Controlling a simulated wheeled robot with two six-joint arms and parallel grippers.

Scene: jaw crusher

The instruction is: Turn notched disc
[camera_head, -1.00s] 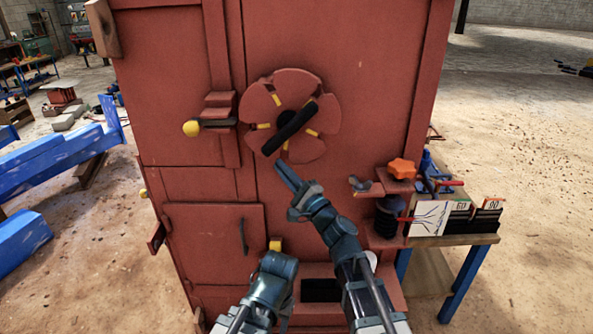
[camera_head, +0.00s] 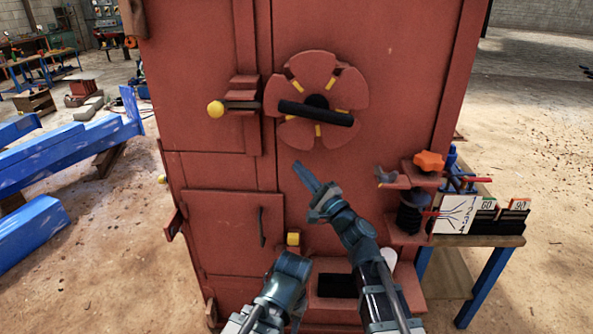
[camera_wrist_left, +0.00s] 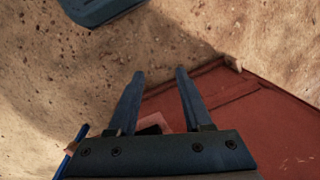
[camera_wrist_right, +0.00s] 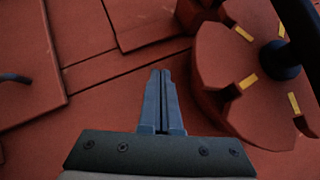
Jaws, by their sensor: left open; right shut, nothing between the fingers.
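The red notched disc (camera_head: 350,92) is on the upper front of the red machine. It has notches, yellow marks and a black bar (camera_head: 335,117) across its hub, lying nearly level and dipping slightly to the right. The left wrist view shows the left gripper (camera_wrist_left: 158,78) open and empty.
A yellow-knobbed latch (camera_head: 216,108) is close left of the disc. An orange knob (camera_head: 428,161) on a bracket stands at the right. A blue-legged table (camera_head: 478,240) is beside the machine, and blue beams (camera_head: 70,150) lie left.

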